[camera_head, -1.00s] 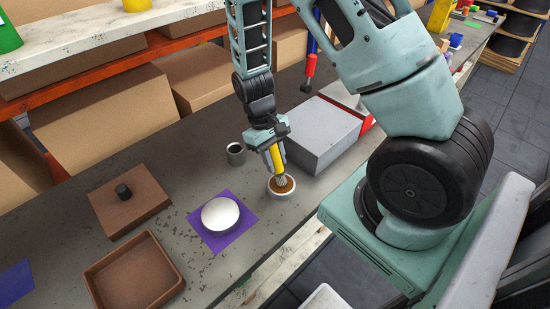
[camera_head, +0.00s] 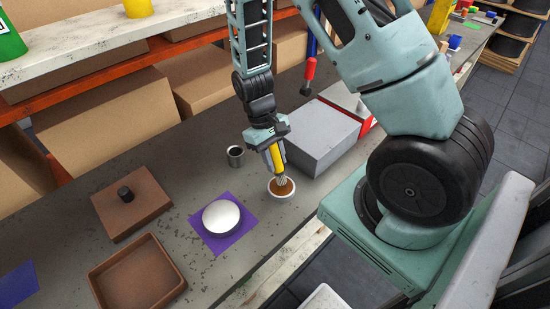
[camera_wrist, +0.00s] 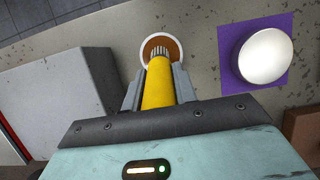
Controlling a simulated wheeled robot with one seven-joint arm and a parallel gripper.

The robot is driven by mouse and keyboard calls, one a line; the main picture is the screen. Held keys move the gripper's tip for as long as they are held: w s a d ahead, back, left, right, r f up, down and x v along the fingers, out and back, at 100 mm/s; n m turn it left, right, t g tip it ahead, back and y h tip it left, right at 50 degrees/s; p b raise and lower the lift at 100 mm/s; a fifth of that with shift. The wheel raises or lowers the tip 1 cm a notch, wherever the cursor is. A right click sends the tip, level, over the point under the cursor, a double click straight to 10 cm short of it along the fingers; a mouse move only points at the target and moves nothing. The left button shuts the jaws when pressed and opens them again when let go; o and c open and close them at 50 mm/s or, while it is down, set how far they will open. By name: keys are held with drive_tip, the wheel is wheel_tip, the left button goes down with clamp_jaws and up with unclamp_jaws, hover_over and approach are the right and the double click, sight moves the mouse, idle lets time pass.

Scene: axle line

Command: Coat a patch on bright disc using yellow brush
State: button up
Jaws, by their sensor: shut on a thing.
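My gripper (camera_head: 268,146) is shut on the yellow brush (camera_head: 275,157) and holds it tilted, bristles down. The brush also shows in the wrist view (camera_wrist: 158,86), between the two fingers. Its grey bristles are at a small white cup (camera_head: 282,195) of brown liquid; in the wrist view they overlap the cup (camera_wrist: 146,59). I cannot tell how deep the tips are. The bright white disc (camera_head: 221,215) lies on a purple square mat (camera_head: 243,234) to the left of the cup. In the wrist view the disc (camera_wrist: 265,56) is to the right and looks plain white.
A brown lidded box (camera_head: 130,205) and an open brown tray (camera_head: 137,277) are at the left. A small metal cup (camera_head: 235,156) stands behind the brush. A grey box (camera_head: 318,137) is to the right. Bare bench lies between the white cup and the mat.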

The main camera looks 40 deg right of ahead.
sight(275, 146)
drive_tip(key=shift+r+p, duration=2.05)
drive_tip(key=shift+r, duration=0.65)
